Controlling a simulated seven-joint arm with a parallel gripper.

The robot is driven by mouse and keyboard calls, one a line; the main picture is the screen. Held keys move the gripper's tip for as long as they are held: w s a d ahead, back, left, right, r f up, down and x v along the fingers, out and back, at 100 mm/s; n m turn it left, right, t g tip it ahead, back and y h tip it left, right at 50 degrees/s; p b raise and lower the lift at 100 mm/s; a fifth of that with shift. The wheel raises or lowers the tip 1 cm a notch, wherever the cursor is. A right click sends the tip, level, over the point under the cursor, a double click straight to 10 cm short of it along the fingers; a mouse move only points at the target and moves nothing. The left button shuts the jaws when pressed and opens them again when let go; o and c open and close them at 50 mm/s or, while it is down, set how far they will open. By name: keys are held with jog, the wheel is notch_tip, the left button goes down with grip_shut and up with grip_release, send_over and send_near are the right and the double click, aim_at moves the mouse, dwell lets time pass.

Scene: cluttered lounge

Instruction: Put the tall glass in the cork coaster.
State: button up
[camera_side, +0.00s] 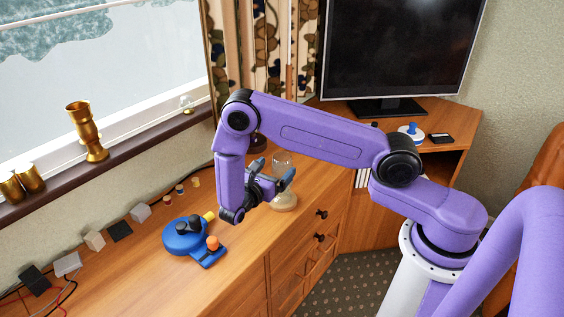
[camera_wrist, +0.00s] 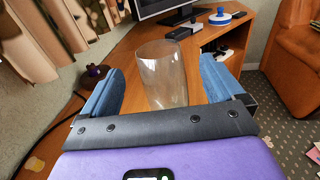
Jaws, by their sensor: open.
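The tall glass (camera_wrist: 163,75) is clear and upright, and it stands between the two blue fingers of my gripper (camera_wrist: 160,88) in the wrist view. My gripper is open, with a gap visible on either side of the glass. In the side view the glass (camera_side: 282,160) shows behind my gripper (camera_side: 273,174), which hides its lower part. A pale round piece, apparently the cork coaster (camera_side: 285,202), lies on the wooden top just below the gripper. I cannot tell whether the glass rests on it. The coaster is not clear in the wrist view.
A blue round stand with a dark piece and an orange ball (camera_side: 184,237) is left of my gripper. Small blocks (camera_side: 94,240) and cables lie along the window side. A television (camera_side: 400,50) stands at the back. The cabinet top's front edge is close to the coaster.

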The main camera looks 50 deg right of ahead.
jog(key=a, duration=0.5)
jog(key=s+a+r+m+g+y, duration=0.2)
jog(key=s+r+m+y, duration=0.3)
jog(key=s+r+y, duration=0.35)
jog(key=s+a+r+m+y, duration=0.1)
jog(key=s+r+y, duration=0.2)
jog(key=s, duration=0.7)
jog(key=s+a+r+m+y, duration=0.1)
jog(key=s+r+y, duration=0.2)
jog(key=s+y, duration=0.3)
jog(key=s, duration=0.4)
jog(key=shift+s+r+g, duration=0.3)
jog(key=shift+s+r, duration=0.05)
jog(key=shift+r, duration=0.05)
